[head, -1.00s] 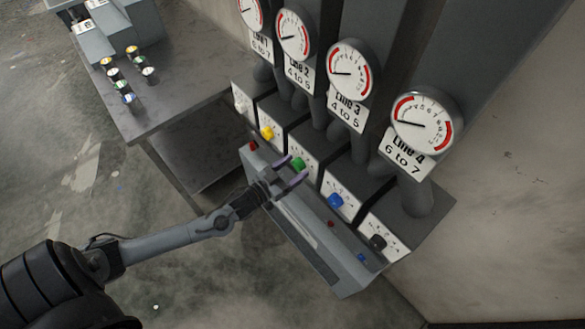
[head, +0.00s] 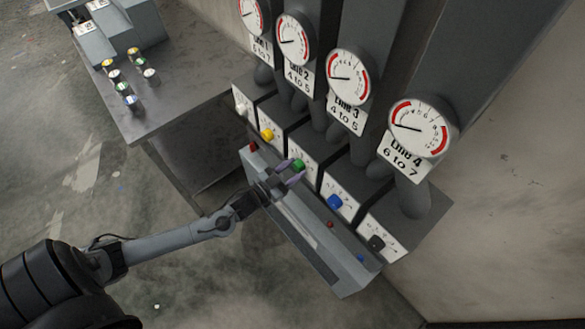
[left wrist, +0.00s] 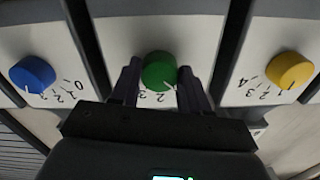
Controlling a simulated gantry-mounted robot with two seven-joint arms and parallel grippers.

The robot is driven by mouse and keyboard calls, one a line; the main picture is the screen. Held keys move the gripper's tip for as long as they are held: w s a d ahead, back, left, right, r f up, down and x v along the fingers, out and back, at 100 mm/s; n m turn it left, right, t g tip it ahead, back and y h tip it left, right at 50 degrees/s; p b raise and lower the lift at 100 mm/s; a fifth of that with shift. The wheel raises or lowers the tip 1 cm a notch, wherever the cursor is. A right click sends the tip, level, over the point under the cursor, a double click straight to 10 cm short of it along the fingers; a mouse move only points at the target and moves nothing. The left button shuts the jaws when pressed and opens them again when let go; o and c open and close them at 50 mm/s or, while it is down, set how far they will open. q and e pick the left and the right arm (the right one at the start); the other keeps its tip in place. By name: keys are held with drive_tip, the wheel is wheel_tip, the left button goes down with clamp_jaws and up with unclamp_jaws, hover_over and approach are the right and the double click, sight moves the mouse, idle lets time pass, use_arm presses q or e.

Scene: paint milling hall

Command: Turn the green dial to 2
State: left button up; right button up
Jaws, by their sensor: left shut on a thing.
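The green dial (head: 298,166) is a round knob on the white panel of the middle control box. In the left wrist view the green dial (left wrist: 159,70) sits between my two fingers, with upside-down scale numbers partly visible below it. Its exact setting is hard to read there. My left gripper (head: 291,173) is shut on the green dial, one finger on each side; its fingers also show in the left wrist view (left wrist: 159,86). My right gripper is not in view.
The yellow dial (head: 267,134) and the blue dial (head: 335,202) flank the green one. A black dial (head: 377,243) is farther right. Gauges such as the Line 3 gauge (head: 348,77) rise behind. A grey ledge (head: 300,226) runs below the dials. A table (head: 185,100) stands at left.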

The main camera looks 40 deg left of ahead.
use_arm(q)
drive_tip(key=m+p, duration=0.2)
drive_tip(key=m, duration=0.3)
drive_tip(key=shift+r+m, duration=0.15)
drive_tip(key=shift+m, duration=0.15)
drive_tip(key=m+p, duration=0.1)
drive_tip(key=m, duration=0.1)
drive_tip(key=shift+m, duration=0.4)
drive_tip(key=shift+m+p, duration=0.3)
drive_tip(key=shift+m, duration=0.2)
drive_tip(key=o, duration=1.1)
drive_tip(key=shift+c, duration=0.2)
drive_tip(key=shift+a, duration=0.1)
drive_tip(key=shift+s, duration=0.1)
